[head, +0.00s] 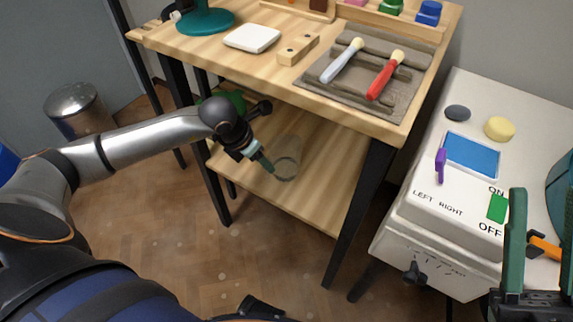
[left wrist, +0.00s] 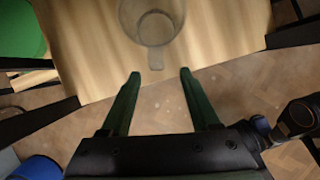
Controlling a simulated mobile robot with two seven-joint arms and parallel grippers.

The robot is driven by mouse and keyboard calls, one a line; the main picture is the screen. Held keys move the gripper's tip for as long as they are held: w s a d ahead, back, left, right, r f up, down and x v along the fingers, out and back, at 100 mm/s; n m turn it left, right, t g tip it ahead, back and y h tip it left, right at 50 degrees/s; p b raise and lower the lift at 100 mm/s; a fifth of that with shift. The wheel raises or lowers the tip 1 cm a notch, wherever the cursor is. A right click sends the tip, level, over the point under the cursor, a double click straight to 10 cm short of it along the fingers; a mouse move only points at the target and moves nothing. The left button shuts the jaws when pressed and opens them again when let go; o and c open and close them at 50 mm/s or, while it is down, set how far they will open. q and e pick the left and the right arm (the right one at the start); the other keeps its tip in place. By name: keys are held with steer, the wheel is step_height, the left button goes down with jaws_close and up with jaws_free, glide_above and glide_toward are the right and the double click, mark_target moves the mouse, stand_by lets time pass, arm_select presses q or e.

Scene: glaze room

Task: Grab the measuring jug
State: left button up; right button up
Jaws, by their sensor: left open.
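The measuring jug (head: 288,160) is clear, see-through and stands on the lower wooden shelf of the table. In the left wrist view the jug (left wrist: 138,33) is at the top centre, with its handle (left wrist: 156,60) pointing towards my fingers. My left gripper (head: 267,165) is beside the jug in the head view. In the left wrist view my left gripper (left wrist: 160,74) is open and empty, with the handle just beyond and between its fingertips. My right gripper (head: 541,195) is at the right edge, its fingers wide apart.
The table top (head: 225,72) overhangs the shelf (head: 315,195), and a dark table leg (head: 362,205) stands at its front right corner. A green object (left wrist: 20,35) is on the shelf to the left. A white machine (head: 440,225) stands at the right. An orange part (head: 543,246) shows between my right fingers.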

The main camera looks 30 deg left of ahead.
arm_select(q)
steer(key=b+x, duration=0.1)
steer(key=x, duration=0.3)
steer(key=shift+f, duration=0.15)
steer(key=x, duration=0.1)
steer(key=b+x, duration=0.1)
steer(key=x, duration=0.1)
steer(key=b+x, duration=0.1)
steer(key=x, duration=0.1)
steer(key=shift+a, duration=0.25)
arm_select(e)
steer(key=shift+m, duration=0.3)
steer(key=f, duration=0.4)
steer(key=shift+w+a, duration=0.15)
steer(key=shift+a, duration=0.05)
arm_select(q)
steer(key=shift+c, duration=0.2)
steer(key=shift+s, duration=0.1)
jaws_close()
